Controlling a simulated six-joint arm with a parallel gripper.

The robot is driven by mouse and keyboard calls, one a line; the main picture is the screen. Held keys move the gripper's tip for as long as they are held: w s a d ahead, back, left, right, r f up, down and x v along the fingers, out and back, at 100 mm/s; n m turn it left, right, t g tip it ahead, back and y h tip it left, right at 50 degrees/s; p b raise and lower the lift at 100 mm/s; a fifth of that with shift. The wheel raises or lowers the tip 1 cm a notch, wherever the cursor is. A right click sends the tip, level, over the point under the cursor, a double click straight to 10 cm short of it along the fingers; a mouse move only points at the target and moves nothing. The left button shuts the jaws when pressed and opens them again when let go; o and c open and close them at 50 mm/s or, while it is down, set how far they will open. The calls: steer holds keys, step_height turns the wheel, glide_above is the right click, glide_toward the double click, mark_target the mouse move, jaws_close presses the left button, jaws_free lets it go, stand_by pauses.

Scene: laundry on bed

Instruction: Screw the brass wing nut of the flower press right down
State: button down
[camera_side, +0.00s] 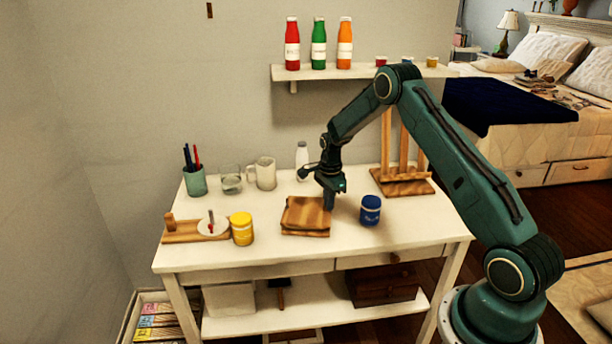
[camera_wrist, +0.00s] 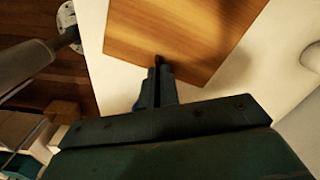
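The flower press (camera_side: 305,217) is a stack of square wooden boards lying on the white table. Its light-brown top board fills the upper middle of the wrist view (camera_wrist: 185,30). My gripper (camera_side: 328,207) points down at the press's back right part in the side view. In the wrist view my gripper's fingers (camera_wrist: 157,72) are close together over the board's near edge, with a narrow dark strip between them. I cannot make out the brass wing nut in either view. Whether anything is between the fingertips is not clear.
A blue jar (camera_side: 370,210) stands just right of the press, and a yellow jar (camera_side: 242,229) stands to its left. A white bottle (camera_side: 302,158), a mug (camera_side: 264,173) and a wooden rack (camera_side: 402,180) stand behind. The table's front strip is clear.

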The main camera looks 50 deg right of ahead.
steer(key=shift+r+m, duration=0.1)
steer(key=shift+m, duration=0.4)
steer(key=c, duration=1.6)
jaws_free()
steer(key=shift+c, duration=0.2)
step_height(320, 180, up, 14)
